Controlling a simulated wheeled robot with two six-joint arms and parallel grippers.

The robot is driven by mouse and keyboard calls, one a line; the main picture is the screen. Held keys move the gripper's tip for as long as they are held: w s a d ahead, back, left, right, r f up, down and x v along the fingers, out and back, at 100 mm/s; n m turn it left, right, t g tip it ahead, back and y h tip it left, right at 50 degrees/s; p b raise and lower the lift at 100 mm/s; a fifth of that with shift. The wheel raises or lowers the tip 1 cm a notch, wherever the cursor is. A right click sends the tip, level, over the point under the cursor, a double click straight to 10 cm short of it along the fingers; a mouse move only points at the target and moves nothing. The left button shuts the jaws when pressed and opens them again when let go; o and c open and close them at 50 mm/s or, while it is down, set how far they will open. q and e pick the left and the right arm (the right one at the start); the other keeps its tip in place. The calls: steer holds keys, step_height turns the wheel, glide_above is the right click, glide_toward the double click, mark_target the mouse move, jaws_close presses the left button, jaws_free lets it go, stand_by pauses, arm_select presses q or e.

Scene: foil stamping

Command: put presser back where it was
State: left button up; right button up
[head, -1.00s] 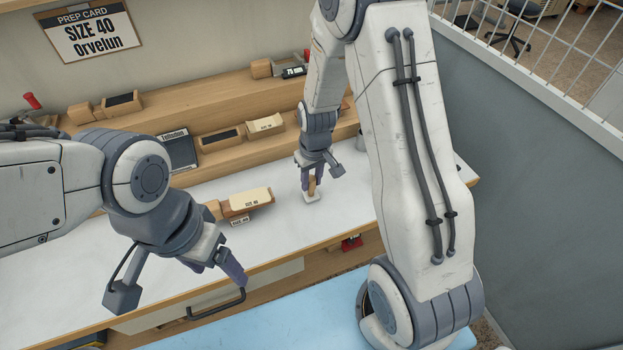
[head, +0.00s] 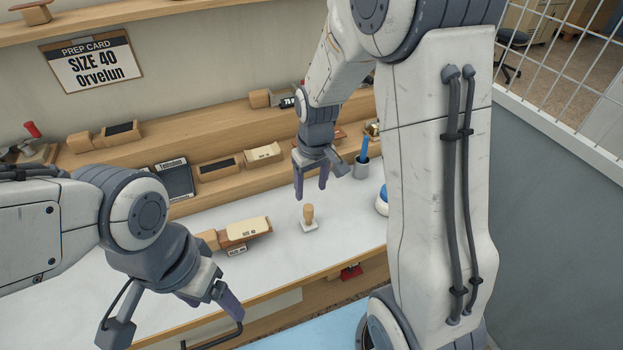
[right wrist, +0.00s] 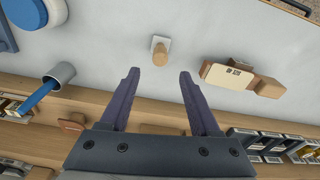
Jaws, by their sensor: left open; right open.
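The presser (head: 308,214), a wooden knob handle on a small white square base, stands upright on the white worktop. In the right wrist view the presser (right wrist: 160,50) is seen from above, just beyond the fingertips and between their lines. My right gripper (head: 311,192) is open and empty, above the presser and apart from it; its two fingers also show in the right wrist view (right wrist: 158,75). My left gripper (head: 226,305) is open and empty over the front edge of the worktop, with its fingers partly overlapping in view.
A block labelled SIZE 40 (head: 247,229) lies left of the presser. A grey cup (head: 361,167) with a blue tool stands to the right. Stepped wooden shelves (head: 225,135) with several blocks run behind. A prep card (head: 92,62) reads SIZE 40 Orvelun.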

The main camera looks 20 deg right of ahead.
steer(key=s+a+r+n, duration=0.3)
steer(key=s+a+r, duration=0.4)
steer(key=s+a, duration=0.35)
steer(key=s+a+r+n+g, duration=0.1)
steer(key=s+a+n, duration=0.1)
steer(key=s, duration=1)
steer(key=shift+a+y, duration=0.4)
steer(key=shift+a, duration=0.5)
